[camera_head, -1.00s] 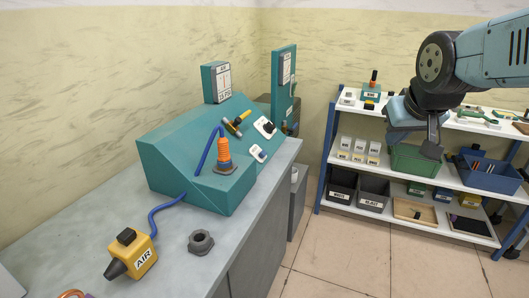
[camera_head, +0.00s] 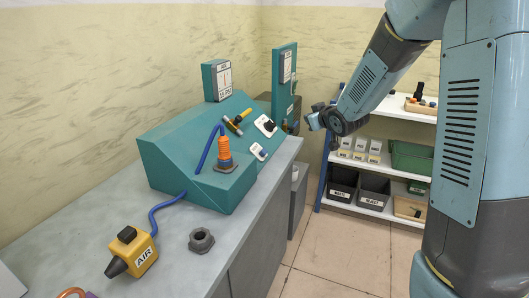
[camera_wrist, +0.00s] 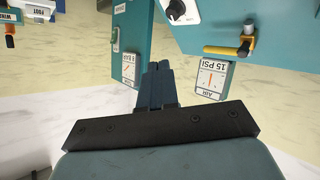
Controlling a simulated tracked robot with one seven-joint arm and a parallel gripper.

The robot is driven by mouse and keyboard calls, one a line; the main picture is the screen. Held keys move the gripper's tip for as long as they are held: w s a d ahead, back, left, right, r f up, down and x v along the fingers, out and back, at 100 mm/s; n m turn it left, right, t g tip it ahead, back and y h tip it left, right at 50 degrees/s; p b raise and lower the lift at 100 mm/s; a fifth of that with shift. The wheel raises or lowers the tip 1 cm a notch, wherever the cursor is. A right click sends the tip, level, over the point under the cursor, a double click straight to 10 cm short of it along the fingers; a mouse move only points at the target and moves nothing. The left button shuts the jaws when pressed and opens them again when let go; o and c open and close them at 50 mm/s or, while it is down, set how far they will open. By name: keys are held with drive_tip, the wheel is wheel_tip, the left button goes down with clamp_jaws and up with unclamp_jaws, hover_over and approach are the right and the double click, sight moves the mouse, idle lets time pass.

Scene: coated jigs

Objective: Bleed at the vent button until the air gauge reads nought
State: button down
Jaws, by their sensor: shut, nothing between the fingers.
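The air gauge (camera_head: 224,80) stands on the teal console (camera_head: 190,150); in the upside-down wrist view its dial (camera_wrist: 210,79) is marked AIR, 15 PSI. A second gauge (camera_head: 287,66) is on a taller teal column behind and shows in the wrist view (camera_wrist: 129,68). Its needle is too small to read. I cannot tell for sure which fitting is the vent button; a small pale fitting (camera_wrist: 115,37) is on the column's side. My gripper (camera_head: 312,119) is shut and empty, right of the console and column, apart from both. Its fingers (camera_wrist: 157,86) point toward the gauges.
The console carries a yellow lever valve (camera_head: 235,123), a black knob (camera_head: 268,125) on a white plate, a white switch plate (camera_head: 257,152) and an orange fitting with a blue hose (camera_head: 224,150).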

sight(264, 152)
drive_tip(key=w+a+f+n+y, duration=0.2)
drive_tip(key=w+a+f+y, duration=0.1)
drive_tip(key=a+f, duration=0.4)
drive_tip(key=shift+a+f+n+y, duration=0.3)
drive_tip(key=shift+a+f+y, duration=0.05)
drive_tip(key=shift+y, duration=0.25)
drive_tip(key=shift+w+a+f, duration=0.35)
drive_tip(key=shift+a+f, duration=0.5)
drive_tip(key=shift+f, duration=0.25)
drive_tip(key=shift+w+a+f, duration=0.3)
drive_tip(key=shift+a+f, duration=0.6)
drive_tip(key=shift+f, duration=0.25)
drive_tip(key=shift+w+a+f, duration=0.35)
drive_tip(key=shift+a+f, duration=0.5)
drive_tip(key=shift+f, duration=0.25)
drive_tip(key=shift+a+f, duration=0.5)
drive_tip(key=shift+f, duration=0.1)
idle(2.8)
